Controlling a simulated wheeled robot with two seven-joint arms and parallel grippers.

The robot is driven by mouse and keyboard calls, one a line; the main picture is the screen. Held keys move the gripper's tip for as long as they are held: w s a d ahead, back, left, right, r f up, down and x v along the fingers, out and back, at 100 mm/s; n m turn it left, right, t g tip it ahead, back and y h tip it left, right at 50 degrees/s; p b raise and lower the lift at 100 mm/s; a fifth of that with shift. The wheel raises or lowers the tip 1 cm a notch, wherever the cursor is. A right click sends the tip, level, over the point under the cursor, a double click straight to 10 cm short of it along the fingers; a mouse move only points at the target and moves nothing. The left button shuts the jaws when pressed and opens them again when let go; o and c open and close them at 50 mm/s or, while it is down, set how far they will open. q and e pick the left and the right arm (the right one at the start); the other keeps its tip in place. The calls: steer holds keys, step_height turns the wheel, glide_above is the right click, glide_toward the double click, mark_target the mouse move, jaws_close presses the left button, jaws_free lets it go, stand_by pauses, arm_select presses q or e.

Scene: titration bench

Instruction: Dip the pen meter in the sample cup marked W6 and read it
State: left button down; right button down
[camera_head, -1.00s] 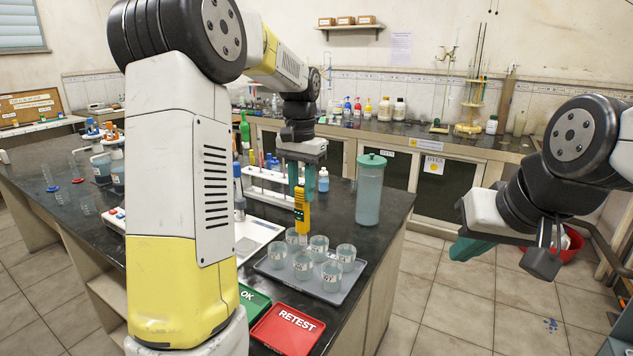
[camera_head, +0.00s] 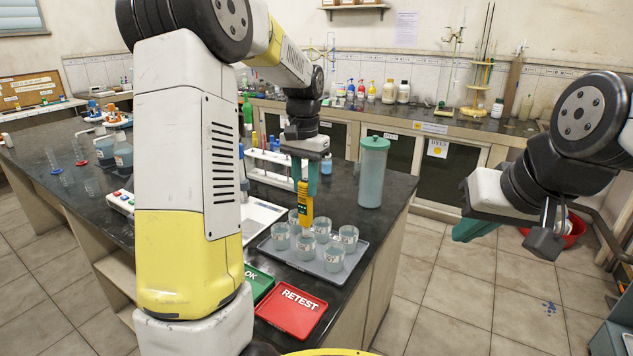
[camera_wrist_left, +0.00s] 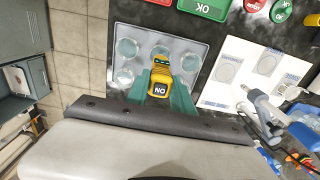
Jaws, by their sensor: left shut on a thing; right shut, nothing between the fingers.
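Several clear cups, such as the front-right cup (camera_head: 333,258) and the left cup (camera_head: 280,237), stand on a grey tray (camera_head: 318,278). Their labels are too small to read, so W6 cannot be picked out. The left wrist view shows the meter (camera_wrist_left: 160,86) between teal fingers, partly covering the cups. My right gripper (camera_head: 470,230) is shut and empty, away from the bench.
A red RETEST tray (camera_head: 291,312) and a green OK tray (camera_head: 258,284) lie in front of the cups. A tall lidded teal container (camera_head: 371,175) stands behind right.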

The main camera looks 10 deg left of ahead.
mark_target(306, 201)
arm_select(q)
steer(key=shift+f, duration=0.1)
stand_by(0.6)
steer(key=shift+f, duration=2.55)
steer(key=shift+r, duration=0.1)
stand_by(1.7)
steer(key=shift+r, duration=2.9)
steer(key=shift+r, duration=1.95)
